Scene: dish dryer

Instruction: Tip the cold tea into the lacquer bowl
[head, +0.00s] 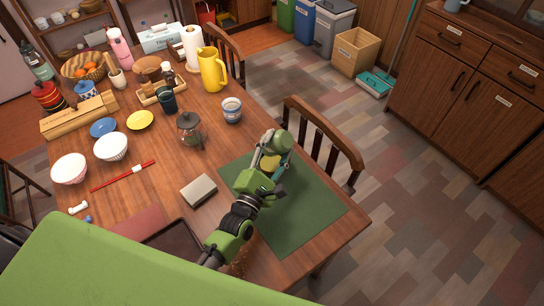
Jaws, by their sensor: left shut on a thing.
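My left gripper (271,163) is over the dark green mat (310,212) at the right end of the table. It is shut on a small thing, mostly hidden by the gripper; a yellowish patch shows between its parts. I cannot tell whether this is a cup with tea. No bowl is clearly the lacquer one; a brown bowl-like thing (147,66) stands at the far side. A blue-and-white cup (232,112) stands upright beyond the gripper, apart from it. My right gripper is not in view.
A glass pot with a dark lid (190,130), a grey box (198,190) and white bowls (69,170) stand left of my arm. A yellow jug (211,71) is farther back. A chair (322,140) stands at the table's right edge. The mat's near right part is clear.

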